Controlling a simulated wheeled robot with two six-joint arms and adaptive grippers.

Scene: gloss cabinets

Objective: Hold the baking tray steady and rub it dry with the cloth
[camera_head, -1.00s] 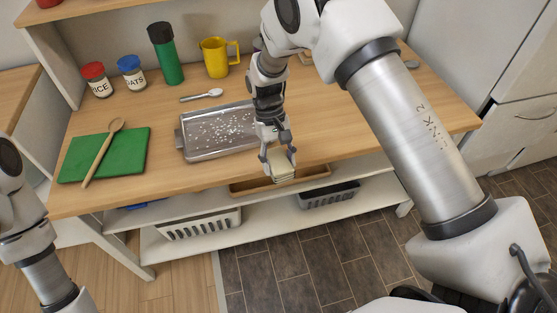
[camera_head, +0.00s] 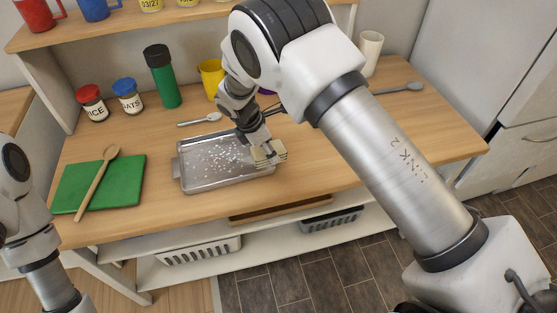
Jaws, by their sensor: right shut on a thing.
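The baking tray (camera_head: 205,183) is a grey metal tray lying on the wooden worktop, with many white drops on its floor. My right gripper (camera_head: 264,148) is shut on the cloth (camera_head: 270,154), a folded pale beige pad. The cloth is at the tray's right end, over or on its rim; I cannot tell whether it touches the tray floor. The right wrist hides part of the tray's back right corner. My left arm shows at the left edge, away from the tray; its gripper is out of view.
A green board (camera_head: 75,189) with a wooden spoon (camera_head: 95,185) lies left of the tray. A metal spoon (camera_head: 200,120), green bottle (camera_head: 163,78), yellow mug (camera_head: 211,76) and two jars (camera_head: 92,103) stand or lie behind. The worktop (camera_head: 345,160) right of the tray is clear.

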